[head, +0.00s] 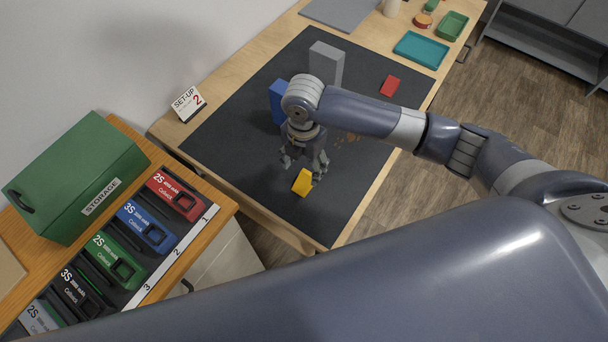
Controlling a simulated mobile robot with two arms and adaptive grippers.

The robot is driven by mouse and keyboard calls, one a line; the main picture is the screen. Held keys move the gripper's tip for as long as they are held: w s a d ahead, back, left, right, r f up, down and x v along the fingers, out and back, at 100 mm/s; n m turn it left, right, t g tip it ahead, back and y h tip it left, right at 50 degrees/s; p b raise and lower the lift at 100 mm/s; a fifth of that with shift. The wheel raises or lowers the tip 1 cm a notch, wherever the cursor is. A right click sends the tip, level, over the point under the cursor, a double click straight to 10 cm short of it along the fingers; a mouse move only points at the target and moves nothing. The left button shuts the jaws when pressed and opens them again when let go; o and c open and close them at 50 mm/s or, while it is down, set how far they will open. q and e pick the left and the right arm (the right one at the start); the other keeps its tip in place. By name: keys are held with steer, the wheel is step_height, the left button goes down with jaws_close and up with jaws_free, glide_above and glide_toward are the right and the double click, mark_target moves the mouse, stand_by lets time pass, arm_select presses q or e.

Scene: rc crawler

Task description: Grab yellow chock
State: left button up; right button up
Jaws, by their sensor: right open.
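The yellow chock (302,182) is a small block lying on the dark mat (235,155) near its front edge. My right gripper (302,172) points down above the mat at the chock's far side. Its fingers are spread, with one fingertip close to the chock's right end. I cannot tell whether that finger touches the chock. My left gripper does not show.
A blue block (277,100) and a tall grey block (326,62) stand behind my right gripper. A red block (390,85) lies to the right. A set-up sign (187,103) stands left. A green storage box (75,175) and several battery packs occupy the left cabinet.

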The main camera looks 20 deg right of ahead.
mark_target(306, 179)
steer(key=shift+s+f, duration=0.1)
steer(key=shift+f, duration=1.05)
steer(key=f, duration=0.1)
steer(key=f+p, duration=0.1)
steer(key=f, duration=0.2)
steer(key=shift+w+d+f, duration=0.1)
steer(key=shift+w+d, duration=0.2)
steer(key=shift+f+p, duration=0.2)
steer(key=shift+p, duration=0.1)
steer(key=shift+f, duration=0.1)
steer(key=shift+c, duration=0.8)
steer(key=c, duration=0.9)
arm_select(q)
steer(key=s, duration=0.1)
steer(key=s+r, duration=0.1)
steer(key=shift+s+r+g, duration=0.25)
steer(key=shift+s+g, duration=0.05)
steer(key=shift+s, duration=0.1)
arm_select(e)
steer(key=shift+c, duration=0.7)
